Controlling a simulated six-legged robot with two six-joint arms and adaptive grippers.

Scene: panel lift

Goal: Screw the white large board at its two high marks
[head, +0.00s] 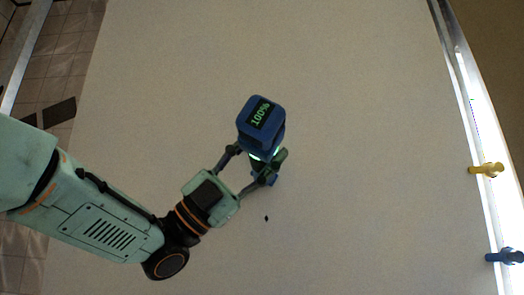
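The large white board (330,80) fills most of the head view, its pale surface facing me. One small dark mark (266,218) shows on it, below the middle. My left gripper (256,165) has its fingers closed around a blue power screwdriver (260,118) whose display reads 100%. The screwdriver is over the board, a little above the mark in the picture. Its tip is hidden, so I cannot tell whether it touches the board. A second mark is not seen. My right gripper is not in view.
A bright metal rail (468,85) runs along the board's right side. A yellow peg-like piece (487,169) and a blue one (505,257) sit at this rail. Tiled floor (62,60) shows at the left. The board's upper and right areas are clear.

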